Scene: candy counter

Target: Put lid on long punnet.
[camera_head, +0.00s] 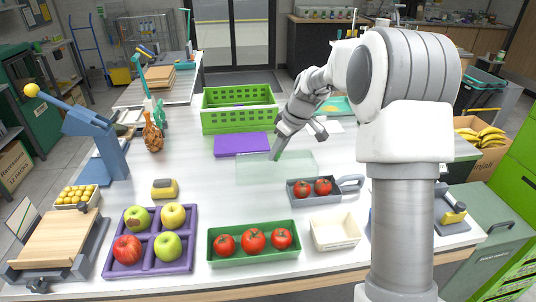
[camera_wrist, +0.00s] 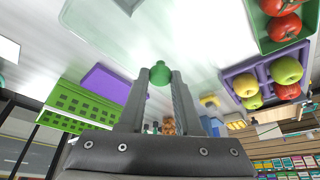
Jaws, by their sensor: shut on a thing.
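A pale green see-through lid (camera_head: 301,166) lies flat at the middle of the white counter, or just above it; I cannot tell which. My gripper (camera_head: 277,155) points down at its top. In the wrist view the fingers (camera_wrist: 160,76) are shut on a round green knob (camera_wrist: 159,73), which seems to be the lid's. The long punnet (camera_head: 253,258) is a green tray holding three tomatoes in a row, at the front of the counter, nearer than the lid. Part of it shows at the upper right of the wrist view (camera_wrist: 263,29). Its top is uncovered.
A purple tray (camera_head: 152,240) of apples stands left of the punnet and an empty cream box (camera_head: 336,232) right. A grey tray (camera_head: 301,200) with two tomatoes sits between lid and box. A green crate (camera_head: 238,121) and purple board (camera_head: 241,145) lie behind. Counter left of the lid is clear.

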